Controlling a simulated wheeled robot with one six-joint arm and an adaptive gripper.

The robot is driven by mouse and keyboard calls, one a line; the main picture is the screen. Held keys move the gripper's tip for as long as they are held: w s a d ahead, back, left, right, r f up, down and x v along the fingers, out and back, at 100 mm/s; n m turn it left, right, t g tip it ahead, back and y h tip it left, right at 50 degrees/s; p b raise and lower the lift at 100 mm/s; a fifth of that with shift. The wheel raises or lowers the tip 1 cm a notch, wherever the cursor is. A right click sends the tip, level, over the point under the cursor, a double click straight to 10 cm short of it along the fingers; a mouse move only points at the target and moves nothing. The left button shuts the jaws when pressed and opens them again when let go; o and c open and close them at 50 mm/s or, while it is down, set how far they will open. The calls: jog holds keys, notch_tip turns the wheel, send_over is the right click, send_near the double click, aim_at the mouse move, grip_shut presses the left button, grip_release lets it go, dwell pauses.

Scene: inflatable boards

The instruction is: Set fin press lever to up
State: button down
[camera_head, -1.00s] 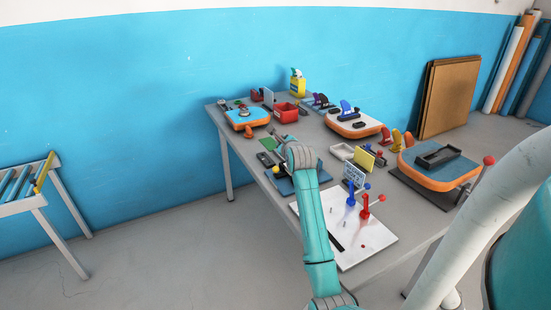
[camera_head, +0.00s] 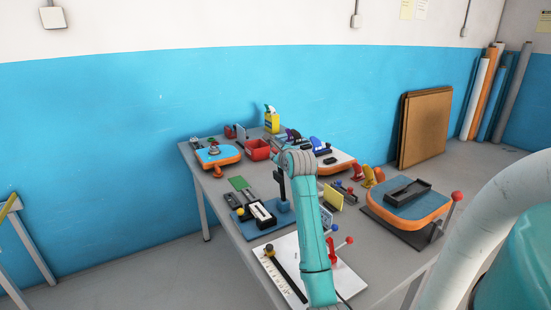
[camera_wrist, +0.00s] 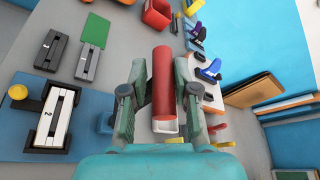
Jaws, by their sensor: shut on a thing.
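My gripper (camera_wrist: 161,72) is shut on a red cylindrical handle (camera_wrist: 163,90) in the wrist view. The handle lies lengthwise between the fingers, with a pale end towards the palm. It looks like a lever grip, but its joint to a press is hidden. In the head view my arm covers the fingers and handle. A dark upright post (camera_head: 281,180) on a blue base (camera_head: 286,206) stands just left of my arm, on a blue plate (camera_head: 247,228). Whether the handle belongs to this post, and its exact angle, I cannot tell.
On the blue plate a black-and-white fixture marked 2 (camera_wrist: 53,118) has a yellow knob (camera_wrist: 18,92). A red bin (camera_head: 257,149) stands farther back. At right, an orange-edged board (camera_head: 405,212) has a red-knobbed lever (camera_head: 457,196) beside it. A white panel (camera_head: 285,262) lies in front.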

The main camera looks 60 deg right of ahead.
jog(key=shift+s+d+f, duration=0.15)
jog(key=shift+s+d, duration=0.35)
jog(key=shift+d, duration=0.15)
jog(key=c, duration=1)
grip_release()
jog(key=shift+s+d+f, duration=0.1)
jog(key=shift+d, duration=0.05)
jog(key=v, duration=1.2)
jog(key=shift+w, duration=0.25)
